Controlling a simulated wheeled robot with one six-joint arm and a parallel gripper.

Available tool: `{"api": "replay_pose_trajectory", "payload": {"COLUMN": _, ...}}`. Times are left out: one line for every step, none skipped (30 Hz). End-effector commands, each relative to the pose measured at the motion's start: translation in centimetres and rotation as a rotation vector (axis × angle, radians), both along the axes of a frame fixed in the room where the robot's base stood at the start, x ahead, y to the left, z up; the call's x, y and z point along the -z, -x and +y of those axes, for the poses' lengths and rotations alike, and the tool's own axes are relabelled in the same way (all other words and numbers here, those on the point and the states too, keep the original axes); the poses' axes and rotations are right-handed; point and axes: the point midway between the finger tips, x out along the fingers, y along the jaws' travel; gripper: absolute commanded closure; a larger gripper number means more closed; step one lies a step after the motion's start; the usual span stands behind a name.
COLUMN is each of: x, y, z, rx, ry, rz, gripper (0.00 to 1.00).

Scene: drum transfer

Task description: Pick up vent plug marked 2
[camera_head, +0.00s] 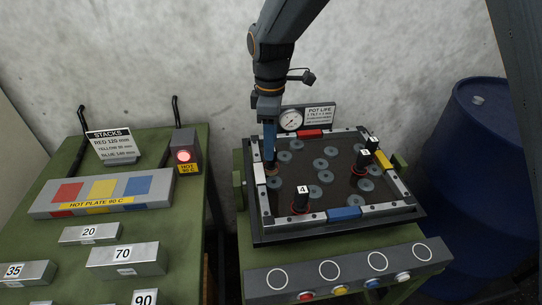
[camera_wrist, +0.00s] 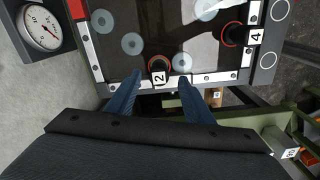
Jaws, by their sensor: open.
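The vent plug marked 2 (camera_wrist: 160,66) is a dark round plug with a red ring and a white label, near the edge of the dark tray (camera_wrist: 116,78) in the wrist view. My gripper (camera_wrist: 161,78) is open, with one blue finger on each side of the plug in that picture. I cannot tell whether they touch it. In the head view my gripper (camera_head: 270,154) points down at the tray's left side and mostly hides this plug. The plug marked 4 (camera_head: 300,206) stands at the tray's front; it also shows in the wrist view (camera_wrist: 231,35).
Two more labelled plugs (camera_head: 360,166) stand at the tray's right. Several grey discs (camera_head: 297,144) lie in the tray. A gauge (camera_head: 291,120) and sign stand behind it. A blue drum (camera_head: 480,180) is at right; a green bench (camera_head: 180,215) with metal blocks is at left.

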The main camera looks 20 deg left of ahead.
Motion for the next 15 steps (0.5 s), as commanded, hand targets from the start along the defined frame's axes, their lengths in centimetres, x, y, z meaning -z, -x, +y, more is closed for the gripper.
{"api": "replay_pose_trajectory", "payload": {"x": 0.4, "y": 0.1, "z": -0.1, "rx": 0.001, "ry": 0.003, "rz": 0.003, "gripper": 0.53}}
{"api": "replay_pose_trajectory", "payload": {"x": 0.7, "y": 0.1, "z": 0.0, "rx": 0.001, "ry": 0.003, "rz": 0.003, "gripper": 0.53}}
{"api": "replay_pose_trajectory", "payload": {"x": 1.2, "y": 0.1, "z": 0.0, "rx": 0.002, "ry": 0.003, "rz": 0.002, "gripper": 0.53}}
{"api": "replay_pose_trajectory", "payload": {"x": 1.6, "y": 0.1, "z": 0.0, "rx": 0.002, "ry": 0.003, "rz": 0.004, "gripper": 0.53}}
{"api": "replay_pose_trajectory", "payload": {"x": 2.0, "y": 0.0, "z": 0.0, "rx": 0.002, "ry": 0.003, "rz": 0.003, "gripper": 0.53}}
{"api": "replay_pose_trajectory", "payload": {"x": 2.4, "y": 0.0, "z": 0.1, "rx": 0.002, "ry": 0.003, "rz": 0.002, "gripper": 0.53}}
{"api": "replay_pose_trajectory", "payload": {"x": 2.9, "y": 0.0, "z": 0.1, "rx": 0.002, "ry": 0.003, "rz": 0.003, "gripper": 0.53}}
{"api": "replay_pose_trajectory", "payload": {"x": 3.3, "y": 0.0, "z": 0.1, "rx": 0.003, "ry": 0.003, "rz": 0.002, "gripper": 0.53}}
{"api": "replay_pose_trajectory", "payload": {"x": 3.7, "y": -0.1, "z": 0.1, "rx": 0.003, "ry": 0.001, "rz": 0.002, "gripper": 0.53}}
{"api": "replay_pose_trajectory", "payload": {"x": 4.1, "y": -0.1, "z": 0.1, "rx": 0.003, "ry": 0.002, "rz": 0.003, "gripper": 0.53}}
{"api": "replay_pose_trajectory", "payload": {"x": 4.3, "y": -0.1, "z": 0.0, "rx": 0.003, "ry": 0.002, "rz": 0.003, "gripper": 0.53}}
{"api": "replay_pose_trajectory", "payload": {"x": 4.5, "y": -0.1, "z": 0.1, "rx": 0.003, "ry": 0.001, "rz": 0.001, "gripper": 0.53}}
{"api": "replay_pose_trajectory", "payload": {"x": 4.7, "y": -0.1, "z": 0.1, "rx": 0.003, "ry": 0.000, "rz": 0.000, "gripper": 0.53}}
{"api": "replay_pose_trajectory", "payload": {"x": 4.8, "y": -0.1, "z": 0.1, "rx": 0.003, "ry": 0.000, "rz": 0.000, "gripper": 0.53}}
{"api": "replay_pose_trajectory", "payload": {"x": 4.8, "y": -0.1, "z": 0.1, "rx": 0.003, "ry": 0.000, "rz": 0.000, "gripper": 0.53}}
